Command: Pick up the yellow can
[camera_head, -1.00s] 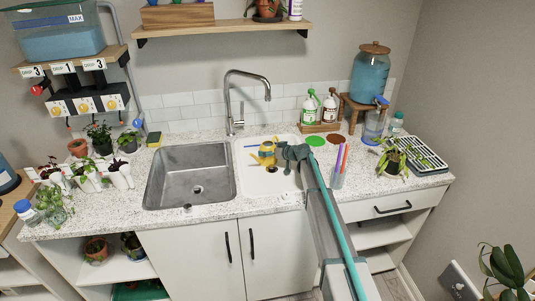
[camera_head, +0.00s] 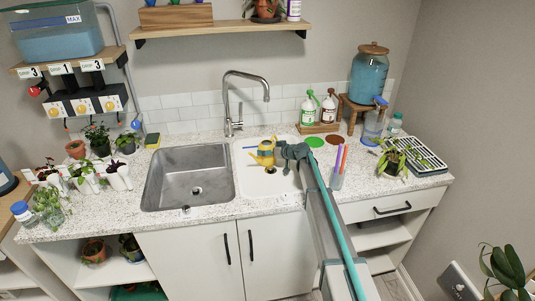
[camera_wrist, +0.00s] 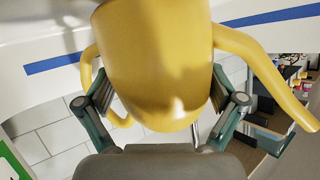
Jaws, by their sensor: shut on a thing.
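The yellow can (camera_head: 264,153) is a small watering can with a spout and a handle. My gripper (camera_head: 282,153) is shut on the can's body. In the wrist view its two fingers (camera_wrist: 160,105) press against either side of the can. The head view does not clearly show whether the can's base touches the surface.
The steel sink (camera_head: 190,178) and its tap (camera_head: 234,100) are left of the can. A cup of coloured sticks (camera_head: 338,170) stands close to the right of my arm. A potted plant (camera_head: 393,162) and a seed tray (camera_head: 423,162) are farther right.

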